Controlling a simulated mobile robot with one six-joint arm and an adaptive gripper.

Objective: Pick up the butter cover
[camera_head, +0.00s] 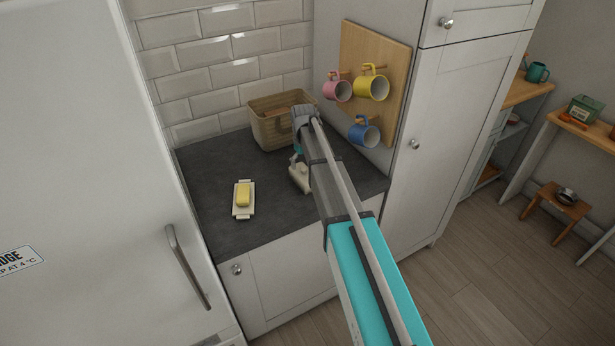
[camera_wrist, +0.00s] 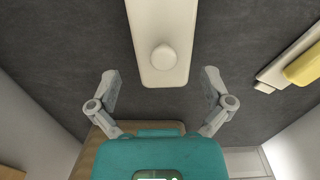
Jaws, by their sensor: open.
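The butter cover (camera_head: 299,179) is a cream, long lid on the slate worktop, partly hidden by my arm in the head view. In the wrist view the cover (camera_wrist: 165,25) shows from above with a round knob, its near end between and just ahead of my fingers. My gripper (camera_wrist: 161,82) is open and empty, one finger to each side of that end. In the head view my gripper (camera_head: 297,158) is small and mostly hidden by the arm, over the worktop near the cover. The butter (camera_head: 243,195) sits uncovered on its white dish (camera_head: 244,213), left of the cover.
A wicker basket (camera_head: 265,127) stands at the back of the worktop (camera_head: 205,175). Pink (camera_head: 337,91), yellow (camera_head: 371,88) and blue (camera_head: 363,132) mugs hang on a wooden board at the right. A fridge (camera_head: 90,150) borders the left. The worktop's front left is clear.

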